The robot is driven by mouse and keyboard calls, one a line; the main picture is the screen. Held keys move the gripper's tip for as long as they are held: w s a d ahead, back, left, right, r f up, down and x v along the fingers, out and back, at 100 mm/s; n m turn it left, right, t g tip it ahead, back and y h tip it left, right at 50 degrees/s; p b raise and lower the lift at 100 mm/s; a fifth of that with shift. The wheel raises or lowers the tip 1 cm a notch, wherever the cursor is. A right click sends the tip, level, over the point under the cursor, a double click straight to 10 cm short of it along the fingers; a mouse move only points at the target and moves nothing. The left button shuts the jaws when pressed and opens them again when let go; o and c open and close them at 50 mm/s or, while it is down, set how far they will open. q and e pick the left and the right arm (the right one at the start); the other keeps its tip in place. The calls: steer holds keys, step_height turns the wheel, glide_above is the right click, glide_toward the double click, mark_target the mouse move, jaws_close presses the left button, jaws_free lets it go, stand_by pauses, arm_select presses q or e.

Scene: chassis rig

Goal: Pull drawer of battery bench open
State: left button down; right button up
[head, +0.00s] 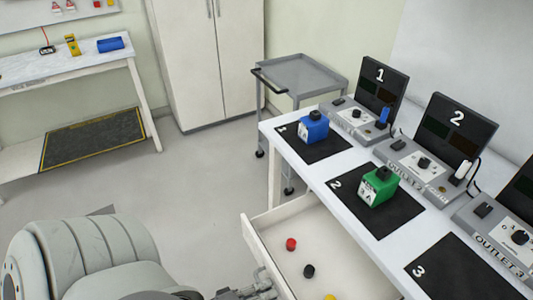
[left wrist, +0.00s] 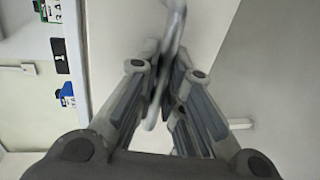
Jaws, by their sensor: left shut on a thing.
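The battery bench (head: 335,185) stands at the right with a white top. Its white drawer (head: 310,232) is pulled out below the top, and its inside shows. A red piece (head: 291,244), a black piece (head: 308,271) and a yellow piece (head: 330,297) lie in it. My left gripper (head: 262,287) is at the drawer's front, at the bottom edge of the head view. In the left wrist view my left gripper (left wrist: 168,85) is shut on the grey drawer handle (left wrist: 175,28). The handle is hidden in the head view. My right gripper is out of view.
A blue battery (head: 313,127) and a green battery (head: 377,186) stand on black mats. Chargers (head: 418,165) with screens line the bench's back. A grey cart (head: 300,75) stands beyond the bench. The floor left of the drawer is clear.

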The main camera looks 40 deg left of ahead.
arm_select(q)
steer(key=c, duration=1.8)
jaws_free()
steer(key=v, duration=1.2)
steer(key=shift+f, duration=0.1)
